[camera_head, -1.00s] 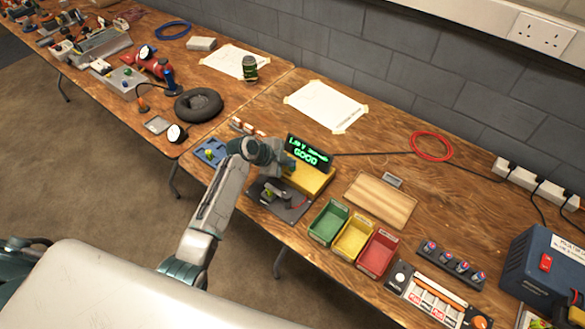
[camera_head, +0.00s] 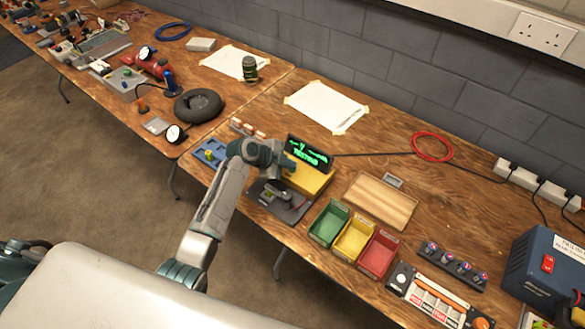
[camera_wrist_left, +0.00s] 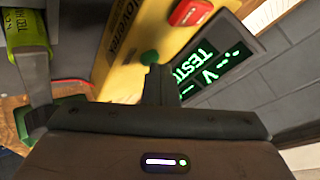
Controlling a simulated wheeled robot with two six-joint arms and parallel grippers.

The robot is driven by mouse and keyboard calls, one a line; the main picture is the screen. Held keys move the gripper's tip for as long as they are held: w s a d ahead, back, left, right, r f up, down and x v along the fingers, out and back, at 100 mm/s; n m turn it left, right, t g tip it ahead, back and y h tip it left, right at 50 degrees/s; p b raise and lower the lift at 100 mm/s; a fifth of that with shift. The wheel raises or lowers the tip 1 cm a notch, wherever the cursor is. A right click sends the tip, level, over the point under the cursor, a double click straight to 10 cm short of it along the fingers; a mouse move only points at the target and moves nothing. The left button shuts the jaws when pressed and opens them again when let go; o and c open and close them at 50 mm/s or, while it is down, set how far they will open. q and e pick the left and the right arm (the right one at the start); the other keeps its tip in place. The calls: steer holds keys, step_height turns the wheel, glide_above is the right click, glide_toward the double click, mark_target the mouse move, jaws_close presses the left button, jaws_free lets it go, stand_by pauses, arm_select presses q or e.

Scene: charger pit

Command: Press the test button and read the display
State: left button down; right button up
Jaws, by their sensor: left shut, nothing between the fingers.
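The yellow tester (camera_head: 313,184) stands on the bench, with a black display (camera_head: 309,154) behind it. The display glows green; its lower line reads "TESTING" and the upper line holds a "V" with marks I cannot read. In the left wrist view the yellow tester (camera_wrist_left: 125,60) carries a green button (camera_wrist_left: 150,58) and a red button (camera_wrist_left: 188,12), and the display (camera_wrist_left: 212,65) is beside them. My left gripper (camera_head: 286,164) is shut and empty, its fingertips (camera_wrist_left: 157,72) at the green button. I cannot tell whether they press it. My right gripper is not in view.
A dark cradle (camera_head: 281,200) sits in front of the tester. Green (camera_head: 328,222), yellow (camera_head: 354,237) and red bins (camera_head: 378,255) stand to its right, near a wooden board (camera_head: 381,200). A taped paper sheet (camera_head: 325,107) lies behind. A blue tray (camera_head: 208,152) is at left.

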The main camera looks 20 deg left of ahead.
mark_target(289, 171)
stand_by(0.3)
arm_select(q)
steer(key=shift+r+p, duration=0.4)
steer(key=shift+r, duration=0.4)
step_height(289, 171, up, 5)
steer(key=p, duration=0.3)
steer(key=shift+p, duration=0.35)
stand_by(0.4)
